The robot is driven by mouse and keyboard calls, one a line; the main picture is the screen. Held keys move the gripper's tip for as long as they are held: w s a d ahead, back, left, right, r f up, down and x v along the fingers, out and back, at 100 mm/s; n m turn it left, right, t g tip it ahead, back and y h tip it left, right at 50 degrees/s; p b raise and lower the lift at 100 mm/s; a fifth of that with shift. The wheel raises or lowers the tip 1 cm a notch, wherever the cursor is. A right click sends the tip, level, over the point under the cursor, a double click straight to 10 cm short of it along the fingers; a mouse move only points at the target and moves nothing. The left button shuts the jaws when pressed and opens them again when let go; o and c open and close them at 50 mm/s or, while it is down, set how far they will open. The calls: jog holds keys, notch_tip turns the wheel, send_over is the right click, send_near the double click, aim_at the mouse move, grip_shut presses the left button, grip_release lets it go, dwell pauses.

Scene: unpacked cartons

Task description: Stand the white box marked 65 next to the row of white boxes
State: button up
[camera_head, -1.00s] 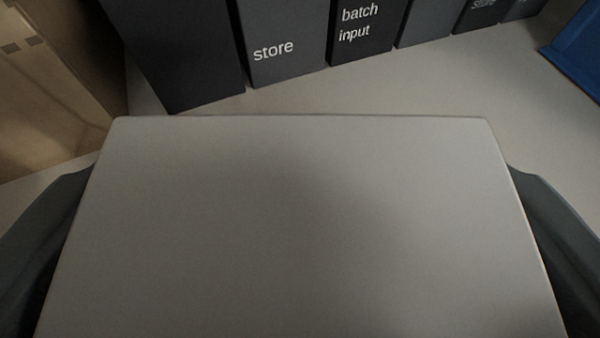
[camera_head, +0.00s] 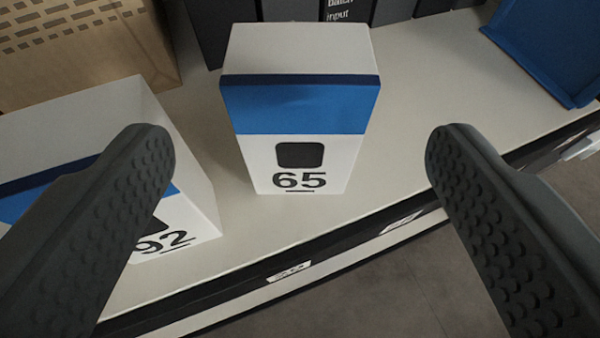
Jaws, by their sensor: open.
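The white box marked 65 (camera_head: 298,110) stands upright on the shelf, its blue band and number facing me. My gripper (camera_head: 300,160) is open, with one dark studded finger on each side of the picture. The fingers are apart from the box, which stands beyond and between them. A white box marked 92 (camera_head: 188,200) stands to the left of box 65, with a gap between them. My left finger covers part of box 92. Of the row of white boxes, only box 92 shows.
A brown carton (camera_head: 75,45) stands at the back left. Dark binders (camera_head: 340,10) stand in a row behind box 65. A blue tray or bin (camera_head: 550,50) is at the upper right.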

jog(key=shift+s+r, duration=0.1)
jog(key=shift+s, duration=0.15)
jog(key=shift+r, duration=0.1)
jog(key=s+r+t, duration=0.1)
jog(key=s+r, duration=0.4)
jog(key=r, duration=0.5)
jog(key=s+r+y, duration=0.1)
jog(key=s+r, duration=0.4)
jog(key=r, duration=0.5)
jog(key=s+r+t, duration=0.1)
jog(key=s+r, duration=0.4)
jog(key=r, duration=0.5)
jog(key=s+r, duration=0.5)
jog(key=s, duration=0.4)
jog(key=s+r+t, duration=0.1)
jog(key=s+r, duration=0.4)
jog(key=s, duration=0.4)
jog(key=s+r+n+t, duration=0.1)
jog(key=s+r, duration=0.4)
jog(key=s, duration=0.4)
jog(key=shift+a+r, duration=0.2)
jog(key=shift+r, duration=0.1)
